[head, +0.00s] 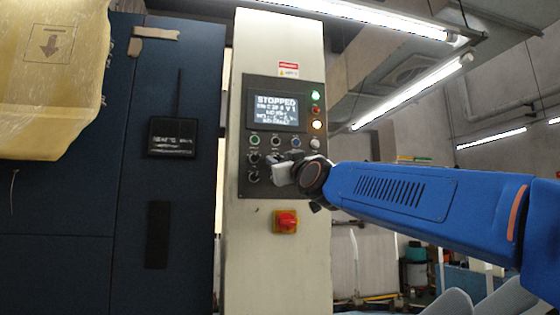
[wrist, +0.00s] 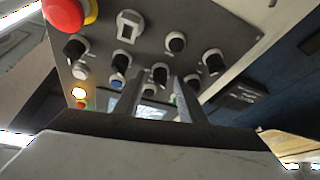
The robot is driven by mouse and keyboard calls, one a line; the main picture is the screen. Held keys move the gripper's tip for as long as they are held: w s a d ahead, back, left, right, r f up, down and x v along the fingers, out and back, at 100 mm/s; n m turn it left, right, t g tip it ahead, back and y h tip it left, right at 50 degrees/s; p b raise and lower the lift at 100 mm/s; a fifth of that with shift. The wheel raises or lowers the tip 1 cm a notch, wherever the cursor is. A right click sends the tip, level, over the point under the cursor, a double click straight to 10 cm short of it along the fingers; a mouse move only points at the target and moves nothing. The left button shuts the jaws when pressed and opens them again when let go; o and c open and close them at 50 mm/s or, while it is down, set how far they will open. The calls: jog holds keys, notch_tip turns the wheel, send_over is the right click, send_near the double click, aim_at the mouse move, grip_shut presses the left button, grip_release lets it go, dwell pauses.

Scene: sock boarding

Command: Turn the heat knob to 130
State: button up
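The dark control panel (head: 248,95) is on a pale column, with a lit screen (head: 276,112) reading STOPPED. Black knobs (head: 252,177) sit at its lower left; my gripper (head: 283,166) covers its lower right. In the wrist view several black knobs with pale rims show, such as one at upper middle (wrist: 175,42) and one at right (wrist: 212,62). My gripper's two fingers (wrist: 159,84) are apart, and a black knob (wrist: 160,73) appears between their tips; contact cannot be told. Labels and dial numbers are unreadable, so I cannot tell which knob is heat.
A red emergency button on a yellow base (head: 286,221) is below the panel, and it also shows in the wrist view (wrist: 64,13). Indicator lights (head: 316,110) run up the panel's right side. A dark blue cabinet (head: 170,230) stands left. A yellowish bag (head: 50,80) hangs upper left.

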jog(key=shift+w, duration=0.1)
grip_shut()
jog(key=shift+a+m+h, duration=0.1)
jog(key=shift+m+h, duration=0.2)
jog(key=shift+m, duration=0.5)
jog(key=m+h, duration=0.1)
jog(key=m, duration=0.1)
jog(key=m+t+h, duration=0.1)
jog(key=m+h, duration=0.1)
jog(key=m, duration=0.1)
jog(key=shift+a+m, duration=0.2)
jog(key=shift+m, duration=0.1)
jog(key=m+h, duration=0.2)
jog(key=m, duration=0.2)
jog(key=m+h, duration=0.3)
jog(key=m, duration=0.2)
jog(key=shift+a+r, duration=0.1)
jog(key=shift+a, duration=0.1)
jog(key=m+g+h, duration=0.1)
jog(key=m, duration=0.3)
jog(key=m+h, duration=0.1)
jog(key=m, duration=0.3)
jog(key=shift+a+r+g+h, duration=0.1)
jog(key=shift+r+g+h, duration=0.1)
jog(key=shift+g+h, duration=0.2)
jog(key=m+g, duration=0.2)
jog(key=m, duration=0.4)
jog(key=shift+r, duration=0.15)
jog(key=shift+m+g, duration=0.3)
